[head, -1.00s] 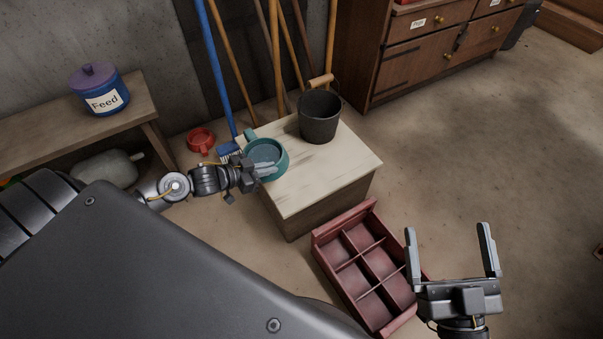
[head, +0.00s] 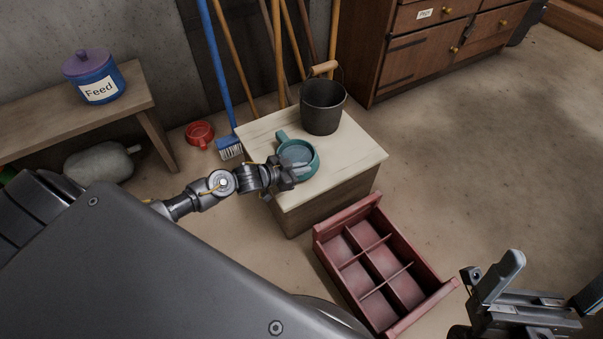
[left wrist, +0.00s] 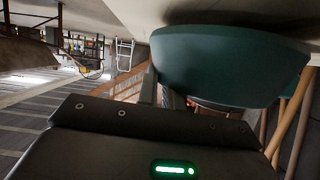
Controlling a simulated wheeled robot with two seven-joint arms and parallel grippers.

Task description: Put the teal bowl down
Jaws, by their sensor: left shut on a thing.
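The teal bowl (head: 299,150) is over the left front part of the pale-topped wooden crate (head: 352,160), with its handle toward the back left. My left gripper (head: 289,174) is shut on the bowl's near side. In the left wrist view the bowl (left wrist: 230,65) fills the upper middle, close to the pale top. I cannot tell whether its base touches the top. My right gripper (head: 545,285) is open and empty at the lower right.
A dark bucket (head: 322,107) stands on the crate just behind the bowl. A red divided tray (head: 348,284) lies on the floor in front. A blue broom (head: 228,100) leans behind the crate. The crate's right front top is clear.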

